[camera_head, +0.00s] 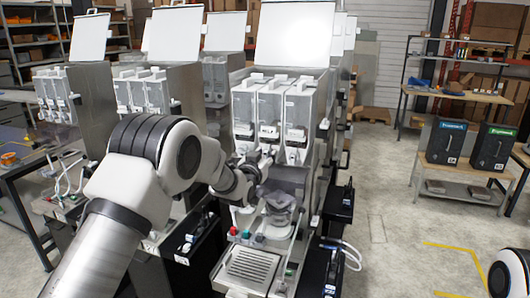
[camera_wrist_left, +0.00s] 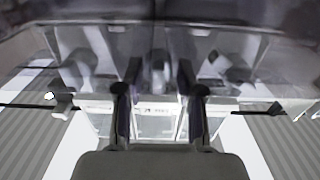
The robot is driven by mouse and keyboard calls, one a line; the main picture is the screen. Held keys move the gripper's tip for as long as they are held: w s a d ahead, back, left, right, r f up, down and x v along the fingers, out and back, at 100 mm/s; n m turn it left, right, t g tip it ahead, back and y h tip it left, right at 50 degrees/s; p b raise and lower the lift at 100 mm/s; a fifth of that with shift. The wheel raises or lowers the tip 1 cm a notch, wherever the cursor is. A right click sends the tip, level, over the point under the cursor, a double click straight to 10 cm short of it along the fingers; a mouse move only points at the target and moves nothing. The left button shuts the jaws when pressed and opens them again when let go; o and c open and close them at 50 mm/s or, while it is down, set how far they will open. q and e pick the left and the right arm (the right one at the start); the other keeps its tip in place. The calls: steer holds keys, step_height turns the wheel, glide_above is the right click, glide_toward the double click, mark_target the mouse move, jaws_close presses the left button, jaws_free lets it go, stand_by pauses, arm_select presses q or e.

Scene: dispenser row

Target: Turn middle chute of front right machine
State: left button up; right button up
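The front right machine (camera_head: 243,120) has three clear hoppers side by side, each with a light chute at its foot. The middle chute (camera_head: 268,131) is at the centre of the row, partly hidden below by my left gripper. My left gripper (camera_head: 262,162) is just under and in front of it. In the left wrist view my left gripper (camera_wrist_left: 157,92) has its two fingers apart, and a grey rounded part (camera_wrist_left: 157,72), seemingly the middle chute, shows between them with gaps on both sides. I cannot tell whether either finger touches it. My right gripper is out of view.
Below the chutes are a clear-covered unit (camera_head: 280,202), coloured buttons and a drip tray (camera_head: 250,266). A black box (camera_head: 338,203) stands close at the right side. Other dispensers (camera_head: 140,95) stand left and behind. The floor (camera_head: 395,200) to the right is mostly clear.

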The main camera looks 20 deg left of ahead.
arm_select(q)
steer(key=shift+d, duration=0.1)
steer(key=shift+c, duration=0.3)
jaws_close()
